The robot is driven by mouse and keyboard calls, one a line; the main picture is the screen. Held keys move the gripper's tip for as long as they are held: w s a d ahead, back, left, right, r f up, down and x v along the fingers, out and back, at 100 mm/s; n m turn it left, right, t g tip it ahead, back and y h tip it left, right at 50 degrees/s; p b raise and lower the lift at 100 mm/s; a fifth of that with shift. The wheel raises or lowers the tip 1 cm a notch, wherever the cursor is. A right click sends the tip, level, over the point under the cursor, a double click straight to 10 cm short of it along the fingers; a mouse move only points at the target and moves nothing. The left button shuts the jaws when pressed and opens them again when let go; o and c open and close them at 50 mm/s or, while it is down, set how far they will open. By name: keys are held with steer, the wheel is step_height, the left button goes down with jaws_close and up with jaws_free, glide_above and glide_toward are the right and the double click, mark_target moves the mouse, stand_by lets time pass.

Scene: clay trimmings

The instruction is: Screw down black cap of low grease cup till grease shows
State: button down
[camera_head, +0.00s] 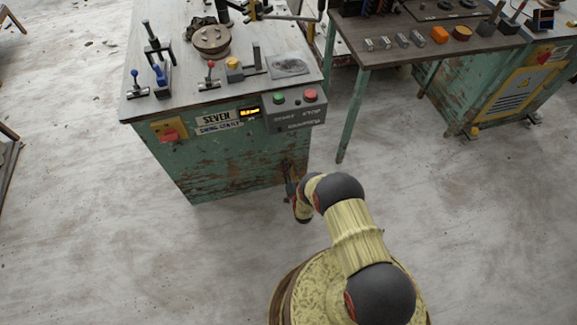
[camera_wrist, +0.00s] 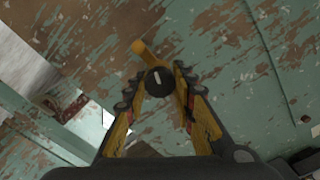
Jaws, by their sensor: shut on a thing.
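The black cap (camera_wrist: 159,80) of the grease cup shows in the wrist view as a dark round disc with a pale bar mark on its face. My gripper (camera_wrist: 158,82) has its yellow and black fingers closed around the cap, one on each side. A yellow-orange part (camera_wrist: 143,50) sticks out past the cap toward the upper left. No grease can be made out around the cap. In the head view my gripper (camera_head: 291,188) is at the low right part of the green cabinet's front, and the cup is hidden or too small to tell.
The worn green cabinet (camera_head: 225,165) carries levers, a red switch (camera_head: 170,135) and a button box (camera_head: 295,112) with green and red buttons. A dark table (camera_head: 440,45) with small parts stands to the right, its leg (camera_head: 352,115) near the cabinet. The floor (camera_head: 100,250) at left is clear.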

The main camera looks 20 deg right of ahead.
steer(key=c, duration=1.6)
jaws_free()
steer(key=shift+o, duration=0.7)
steer(key=s, duration=1.2)
